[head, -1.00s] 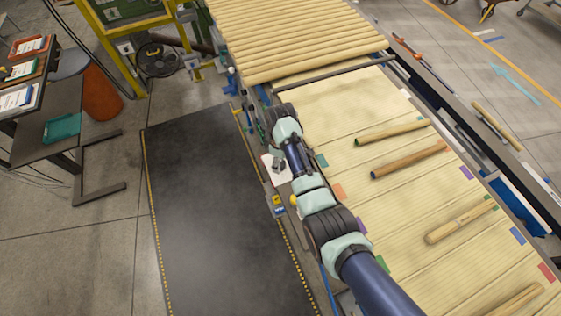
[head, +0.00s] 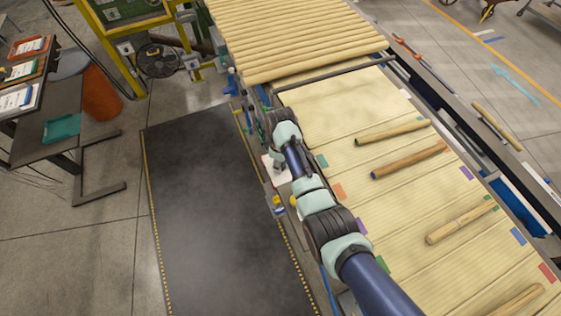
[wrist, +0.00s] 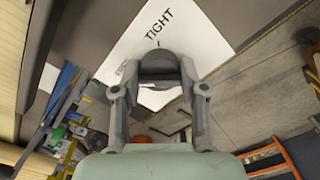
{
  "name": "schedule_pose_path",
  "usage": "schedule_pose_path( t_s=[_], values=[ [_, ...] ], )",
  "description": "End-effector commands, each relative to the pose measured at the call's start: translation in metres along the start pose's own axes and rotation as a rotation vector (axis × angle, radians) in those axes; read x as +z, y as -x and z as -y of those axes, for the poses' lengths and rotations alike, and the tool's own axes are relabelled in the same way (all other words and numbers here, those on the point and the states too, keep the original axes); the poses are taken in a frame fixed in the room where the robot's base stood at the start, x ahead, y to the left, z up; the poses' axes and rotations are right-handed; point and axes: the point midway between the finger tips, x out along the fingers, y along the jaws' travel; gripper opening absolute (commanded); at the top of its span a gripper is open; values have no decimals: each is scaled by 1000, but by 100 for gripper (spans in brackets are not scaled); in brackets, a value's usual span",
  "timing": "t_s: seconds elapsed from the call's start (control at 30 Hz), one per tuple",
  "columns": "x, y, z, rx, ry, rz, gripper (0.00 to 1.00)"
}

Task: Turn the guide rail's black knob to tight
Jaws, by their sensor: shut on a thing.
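My gripper (wrist: 158,75) is shut on the black knob (wrist: 158,66), which shows as a dark rounded shape between the two grey fingers in the wrist view. Behind it is a white label plate (wrist: 205,28) with the word TIGHT and a small tick mark close to the knob's top edge. Other lettering on the plate, left of the knob, is partly hidden by the finger. The knob's own pointer cannot be made out. In the head view the white plate (head: 269,173) shows at the conveyor's left edge, and my arm hides most of the knob.
The conveyor belt (head: 335,110) runs along the right of my arm and carries several wooden spindles (head: 410,158). A dark floor mat (head: 205,210) lies clear to the left. A table (head: 60,110) with trays stands farther left.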

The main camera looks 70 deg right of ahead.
Motion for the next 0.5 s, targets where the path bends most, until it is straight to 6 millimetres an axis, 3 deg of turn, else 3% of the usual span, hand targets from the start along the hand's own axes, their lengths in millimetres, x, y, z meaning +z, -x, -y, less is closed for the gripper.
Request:
schedule_pose_path(
  t_s=[0.5],
  values=[
    [0, 3, 0, -1, -326, 1, 8]
  ],
)
